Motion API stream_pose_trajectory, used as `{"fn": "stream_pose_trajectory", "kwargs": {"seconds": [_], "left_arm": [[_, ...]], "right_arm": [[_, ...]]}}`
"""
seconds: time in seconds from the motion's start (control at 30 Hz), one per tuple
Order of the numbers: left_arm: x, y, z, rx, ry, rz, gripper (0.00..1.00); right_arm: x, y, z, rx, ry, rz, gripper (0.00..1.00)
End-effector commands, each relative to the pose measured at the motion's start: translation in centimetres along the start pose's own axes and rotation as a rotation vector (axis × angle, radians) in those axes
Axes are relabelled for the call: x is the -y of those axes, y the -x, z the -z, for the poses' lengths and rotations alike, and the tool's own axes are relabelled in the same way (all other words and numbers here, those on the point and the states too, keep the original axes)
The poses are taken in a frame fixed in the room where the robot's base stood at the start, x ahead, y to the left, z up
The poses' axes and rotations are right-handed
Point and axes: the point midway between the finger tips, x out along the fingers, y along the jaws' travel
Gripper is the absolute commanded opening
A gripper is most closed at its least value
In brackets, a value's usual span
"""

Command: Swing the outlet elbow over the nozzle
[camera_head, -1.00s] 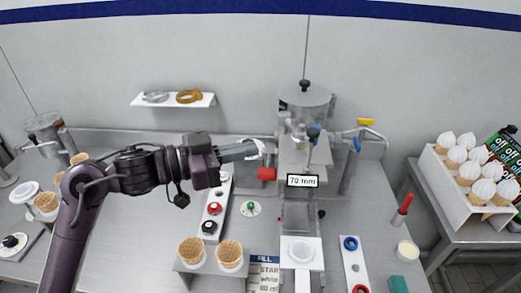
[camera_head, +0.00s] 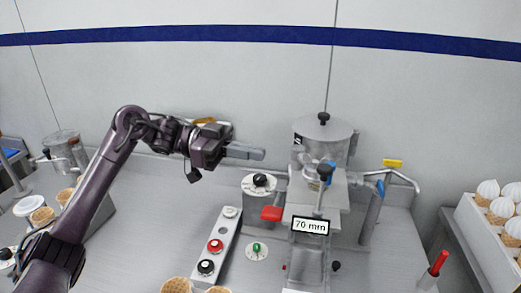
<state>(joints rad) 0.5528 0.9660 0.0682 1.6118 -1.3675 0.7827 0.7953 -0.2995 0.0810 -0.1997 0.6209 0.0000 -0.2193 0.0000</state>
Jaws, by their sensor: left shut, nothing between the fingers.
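The filling machine stands right of centre, with a clear-lidded hopper (camera_head: 322,140) on top. Below the hopper is a small metal fitting (camera_head: 313,182) with a black knob (camera_head: 324,172); I cannot tell clearly which part is the outlet elbow and which the nozzle. A bent metal pipe (camera_head: 403,178) with a blue lever (camera_head: 380,188) runs at the machine's right. My left gripper (camera_head: 263,154) is shut and empty, pointing right, left of the hopper and above a box with a black dial (camera_head: 261,181). My right gripper is out of view.
A red paddle (camera_head: 271,213) sticks out from the machine's left. A "70 mm" display (camera_head: 310,225) is in front. A button panel (camera_head: 217,245) lies at lower centre. A stand of topped cones (camera_head: 496,221) is at the right, waffle cones (camera_head: 176,285) at the bottom.

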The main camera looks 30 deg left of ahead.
Motion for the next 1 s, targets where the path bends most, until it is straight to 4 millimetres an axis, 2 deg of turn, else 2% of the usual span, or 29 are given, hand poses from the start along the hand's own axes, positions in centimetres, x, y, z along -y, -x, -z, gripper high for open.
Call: {"fn": "stream_pose_trajectory", "kwargs": {"seconds": [0.03, 0.17, 0.3, 0.5, 0.7, 1.0], "left_arm": [[-0.1, -1.2, 0.5, -0.003, 0.0, -0.005, 0.0], [-0.1, -4.1, 0.6, -0.003, 0.0, -0.005, 0.0], [-0.1, -7.0, 0.5, -0.002, 0.001, -0.004, 0.0], [0.0, -9.9, 0.4, -0.002, 0.001, -0.001, 0.0], [0.0, -11.1, 0.1, -0.001, 0.0, 0.001, 0.0], [0.0, -11.1, 0.0, 0.0, -0.001, 0.002, 0.0]], "right_arm": [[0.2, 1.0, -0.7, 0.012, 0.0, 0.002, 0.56], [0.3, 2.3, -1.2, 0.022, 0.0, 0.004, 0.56], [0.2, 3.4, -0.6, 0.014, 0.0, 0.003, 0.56], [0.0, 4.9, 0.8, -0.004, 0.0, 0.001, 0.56], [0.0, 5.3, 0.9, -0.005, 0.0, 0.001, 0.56], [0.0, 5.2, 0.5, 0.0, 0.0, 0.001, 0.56]]}}
